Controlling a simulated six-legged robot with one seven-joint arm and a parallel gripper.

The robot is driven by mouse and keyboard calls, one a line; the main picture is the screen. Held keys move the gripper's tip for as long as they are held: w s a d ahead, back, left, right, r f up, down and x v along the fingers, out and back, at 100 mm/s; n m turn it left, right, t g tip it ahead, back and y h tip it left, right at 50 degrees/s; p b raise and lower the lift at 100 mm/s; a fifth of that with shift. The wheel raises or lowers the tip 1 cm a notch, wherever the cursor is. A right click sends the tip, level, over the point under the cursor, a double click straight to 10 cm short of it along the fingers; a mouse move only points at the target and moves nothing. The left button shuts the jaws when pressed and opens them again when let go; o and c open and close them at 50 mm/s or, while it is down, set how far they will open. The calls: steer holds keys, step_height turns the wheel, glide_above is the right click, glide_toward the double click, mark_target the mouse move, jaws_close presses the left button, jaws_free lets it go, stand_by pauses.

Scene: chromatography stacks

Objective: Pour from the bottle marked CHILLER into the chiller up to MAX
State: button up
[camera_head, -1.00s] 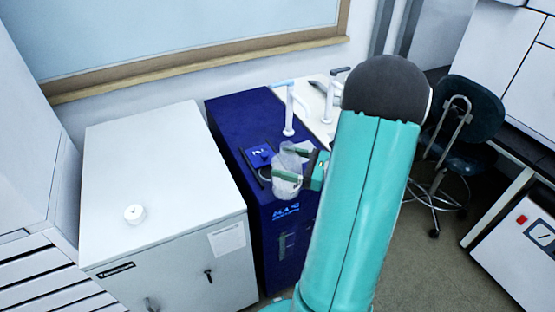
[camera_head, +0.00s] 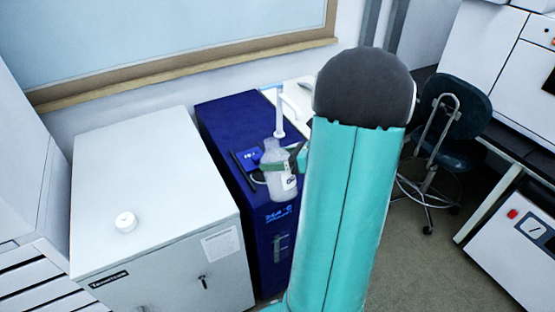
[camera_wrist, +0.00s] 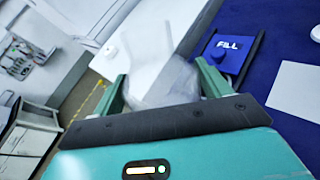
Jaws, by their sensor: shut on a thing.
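The chiller is a dark blue cabinet (camera_head: 225,115) standing between a white cabinet and my arm. On its top is a blue flap marked FILL (camera_wrist: 228,52), which also shows in the head view (camera_head: 248,156). My gripper (camera_wrist: 165,85) is shut on a translucent whitish bottle (camera_head: 281,172), held at the chiller's front edge, in front of the fill flap. The bottle looks roughly upright in the head view. A dark label shows on its side, too small to read. Its liquid level and any MAX mark cannot be made out. The bottle is blurred in the wrist view (camera_wrist: 160,80).
A white cabinet (camera_head: 150,190) with a round white cap (camera_head: 125,221) on top stands left of the chiller. A white tap-like post (camera_head: 279,115) rises behind the bottle. A dark chair (camera_head: 455,110) stands at the right, with open floor before it.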

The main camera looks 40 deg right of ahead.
steer(key=shift+w, duration=0.1)
steer(key=shift+w+d+g, duration=0.1)
steer(key=shift+w+g, duration=0.05)
steer(key=shift+g, duration=0.15)
steer(key=shift+f, duration=0.1)
stand_by(0.3)
steer(key=shift+f+m+g, duration=0.1)
steer(key=shift+m+g, duration=0.3)
steer(key=shift+s+f+g, duration=0.1)
steer(key=shift+s+g, duration=0.2)
steer(key=shift+g, duration=0.2)
steer(key=shift+s+f+m+g, duration=0.1)
steer(key=shift+f+m+g, duration=0.15)
steer(key=shift+m+g, duration=0.2)
